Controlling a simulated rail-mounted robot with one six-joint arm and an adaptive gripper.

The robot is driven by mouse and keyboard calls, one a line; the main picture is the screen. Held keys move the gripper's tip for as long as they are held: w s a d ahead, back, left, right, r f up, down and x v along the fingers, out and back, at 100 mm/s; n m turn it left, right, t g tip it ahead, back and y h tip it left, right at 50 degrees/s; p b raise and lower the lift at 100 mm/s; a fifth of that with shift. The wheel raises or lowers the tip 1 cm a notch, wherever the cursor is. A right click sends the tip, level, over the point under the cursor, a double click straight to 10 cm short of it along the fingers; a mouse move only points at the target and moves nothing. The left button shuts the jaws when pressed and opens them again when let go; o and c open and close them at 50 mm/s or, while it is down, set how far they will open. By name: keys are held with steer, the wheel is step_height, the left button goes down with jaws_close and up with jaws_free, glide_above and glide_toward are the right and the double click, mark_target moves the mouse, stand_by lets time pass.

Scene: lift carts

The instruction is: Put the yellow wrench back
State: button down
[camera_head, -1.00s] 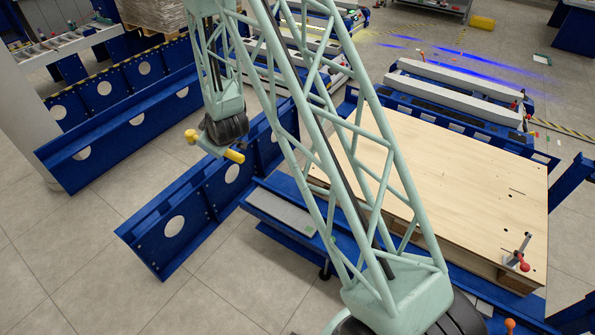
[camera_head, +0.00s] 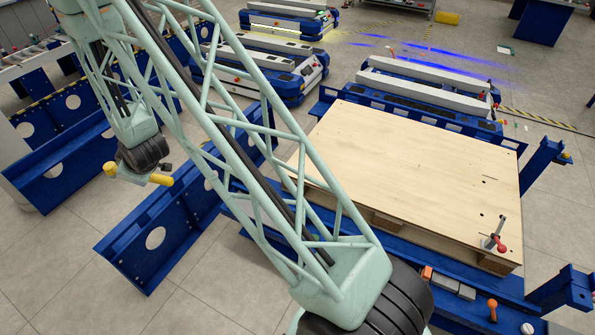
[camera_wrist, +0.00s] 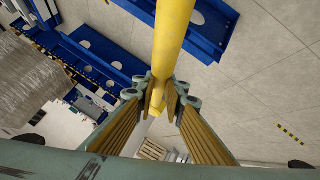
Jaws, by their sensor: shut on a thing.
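The yellow wrench (camera_head: 161,180) shows in the head view as a short bar sticking out to the right below the end of my arm, with a rounded yellow end on the left. My gripper (camera_head: 136,173) is shut on it, high above the floor beside the blue beams. In the wrist view the wrench (camera_wrist: 172,40) is a long smooth yellow bar running up from between the fingers of my gripper (camera_wrist: 164,92). The fingers hide part of it. I cannot tell its place to be put back from these views.
Blue beams with round holes (camera_head: 130,245) stand below my gripper. A wooden board (camera_head: 410,180) on a blue frame lies at right, with a red-handled clamp (camera_head: 499,243) on its corner. Lift carts (camera_head: 270,70) stand behind. Open grey floor (camera_head: 60,290) lies at lower left.

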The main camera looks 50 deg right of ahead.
steer(key=shift+d, duration=0.15)
steer(key=s+d+f, duration=0.3)
steer(key=d+f, duration=0.3)
steer(key=d, duration=0.7)
steer(key=s+d+f+m+h, duration=0.1)
steer(key=s+d+f, duration=0.3)
steer(key=d, duration=0.9)
steer(key=s+d+f, duration=0.2)
steer(key=d+f, duration=0.5)
steer(key=d, duration=0.6)
steer(key=s+d+f, duration=0.5)
steer(key=s+d, duration=0.2)
steer(key=s, duration=0.2)
steer(key=s+d+f+m, duration=0.1)
steer(key=s+d+f, duration=0.4)
steer(key=s, duration=0.5)
steer(key=s+d+f+h+b, duration=0.1)
steer(key=s+d+f, duration=0.5)
steer(key=s+d, duration=0.4)
steer(key=shift+s+m, duration=0.25)
steer(key=shift+m, duration=0.15)
steer(key=w+d, duration=0.3)
steer(key=w+d+f+b, duration=0.1)
steer(key=w+d, duration=0.7)
steer(key=shift+d+f, duration=0.25)
steer(key=shift+f, duration=0.05)
